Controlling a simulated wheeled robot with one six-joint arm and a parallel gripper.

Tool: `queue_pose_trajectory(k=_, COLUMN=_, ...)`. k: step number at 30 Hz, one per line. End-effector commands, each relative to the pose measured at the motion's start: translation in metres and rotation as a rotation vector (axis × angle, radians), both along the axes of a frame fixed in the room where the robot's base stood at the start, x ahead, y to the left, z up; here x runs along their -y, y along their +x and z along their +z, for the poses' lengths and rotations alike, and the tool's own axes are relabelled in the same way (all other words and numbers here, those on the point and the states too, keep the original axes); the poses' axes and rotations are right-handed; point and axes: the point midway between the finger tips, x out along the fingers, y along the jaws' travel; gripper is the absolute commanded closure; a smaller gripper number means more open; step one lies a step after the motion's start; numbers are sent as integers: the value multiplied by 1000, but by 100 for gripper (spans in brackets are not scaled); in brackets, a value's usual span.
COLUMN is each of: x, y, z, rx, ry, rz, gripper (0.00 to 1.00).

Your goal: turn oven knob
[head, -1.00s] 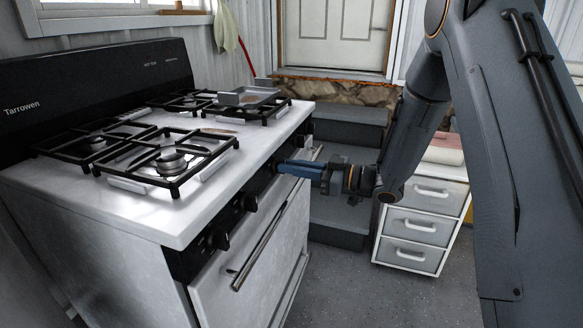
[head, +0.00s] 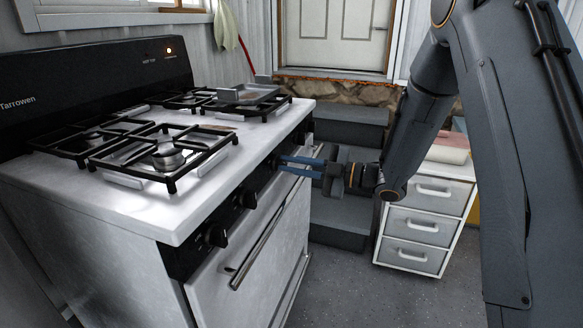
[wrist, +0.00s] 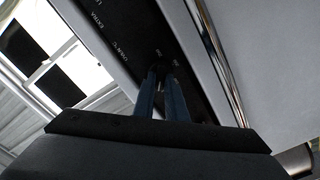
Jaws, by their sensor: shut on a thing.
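The white stove (head: 130,204) with a black front panel stands at the left in the head view. My gripper (head: 284,164) reaches the panel from the right, its two blue fingers shut on a dark oven knob. In the wrist view the fingers (wrist: 161,72) close around this knob (wrist: 160,66) on the black panel with white lettering. The fingers hide most of the knob, so its pointer cannot be read.
Other knobs (head: 216,236) sit nearer on the front panel, above the oven door handle (head: 262,246). Burner grates (head: 160,152) and a grey pan (head: 248,94) are on top. A drawer unit (head: 420,222) stands at the right. Grey steps are behind my gripper.

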Motion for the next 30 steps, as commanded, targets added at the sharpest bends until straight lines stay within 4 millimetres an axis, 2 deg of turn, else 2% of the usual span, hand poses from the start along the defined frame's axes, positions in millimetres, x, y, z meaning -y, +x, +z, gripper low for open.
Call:
queue_pose_trajectory(k=10, x=0, y=-1, z=-2, rx=139, ry=-51, rz=1, gripper=100)
queue_pose_trajectory(k=27, x=0, y=-1, z=-1, rx=166, ry=-61, rz=2, gripper=100)
queue_pose_trajectory(k=28, x=0, y=-1, z=-1, rx=166, ry=-61, rz=2, gripper=85)
queue_pose_trajectory(k=30, x=0, y=-1, z=-1, rx=166, ry=-62, rz=1, gripper=73)
